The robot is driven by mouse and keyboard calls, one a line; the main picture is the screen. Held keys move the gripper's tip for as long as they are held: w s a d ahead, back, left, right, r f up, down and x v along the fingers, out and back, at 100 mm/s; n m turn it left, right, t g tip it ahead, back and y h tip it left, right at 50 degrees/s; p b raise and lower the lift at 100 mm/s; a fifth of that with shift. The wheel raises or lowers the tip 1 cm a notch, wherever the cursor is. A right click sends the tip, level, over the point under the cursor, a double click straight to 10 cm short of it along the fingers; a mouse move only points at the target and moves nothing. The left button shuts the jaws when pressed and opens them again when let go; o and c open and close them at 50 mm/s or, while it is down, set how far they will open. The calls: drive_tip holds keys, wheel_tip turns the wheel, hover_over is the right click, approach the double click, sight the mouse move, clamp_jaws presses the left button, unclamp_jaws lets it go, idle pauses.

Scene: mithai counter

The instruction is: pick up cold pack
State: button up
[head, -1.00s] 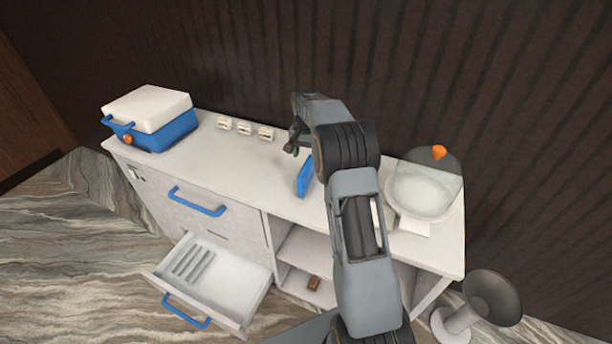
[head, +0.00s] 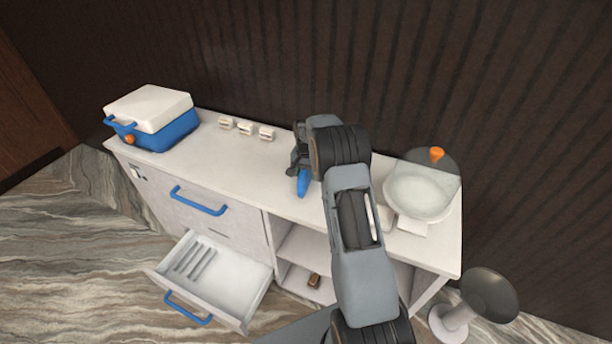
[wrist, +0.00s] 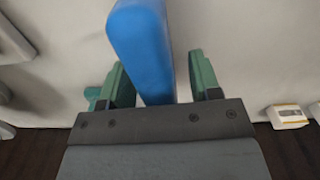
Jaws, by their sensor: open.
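The blue cold pack (head: 303,183) stands on the counter top below my gripper in the head view, partly hidden by it. In the wrist view the cold pack (wrist: 143,45) is a blue slab running between the two green fingers. My gripper (wrist: 160,80) is open, one finger on each side of the pack, with a visible gap on the right and a narrower one on the left. In the head view my gripper (head: 297,165) is small and mostly dark. Whether a finger touches the pack cannot be told.
A blue and white cool box (head: 165,138) stands at the counter's left end. Several small white boxes (head: 245,128) stand along the back. A domed bowl (head: 420,193) is at the right. An open drawer (head: 215,268) juts from the front. A dark stool (head: 486,293) stands at right.

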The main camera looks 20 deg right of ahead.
drive_tip(key=shift+c, duration=0.4)
clamp_jaws()
drive_tip(key=shift+r, duration=0.15)
drive_tip(key=shift+r, duration=0.2)
drive_tip(key=r, duration=0.2)
drive_tip(key=r+b, duration=0.1)
drive_tip(key=shift+w+a+r, duration=0.15)
drive_tip(key=shift+w+a, duration=0.1)
drive_tip(key=shift+w, duration=0.05)
drive_tip(key=w+a+r+p, duration=0.2)
drive_tip(key=w+a+r, duration=0.6)
drive_tip(key=a+r, duration=0.1)
drive_tip(key=shift+w+a+p, duration=0.35)
drive_tip(key=shift+a+p, duration=0.05)
